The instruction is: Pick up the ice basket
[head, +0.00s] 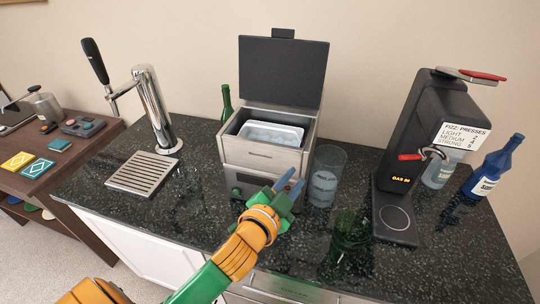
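The ice basket (299,132) is a pale, white-rimmed tray with whitish ice in it. It sits inside the open top of the grey ice maker (262,155), whose dark lid (283,70) stands raised behind it. My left gripper (297,180) has a green body and blue fingers. It is in front of the ice maker's lower right front, nearer to me than the basket and below it in the picture. Its two fingers stand apart with nothing seen between them. It hides part of the ice maker's lower front. My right gripper is not in view.
A clear glass (327,176) stands close to the ice maker's right side. A dark green glass (350,232) stands nearer the front. A black soda machine (412,130) and blue bottle (492,168) are at the right. A beer tap (155,110) with drip tray (143,174) is at the left.

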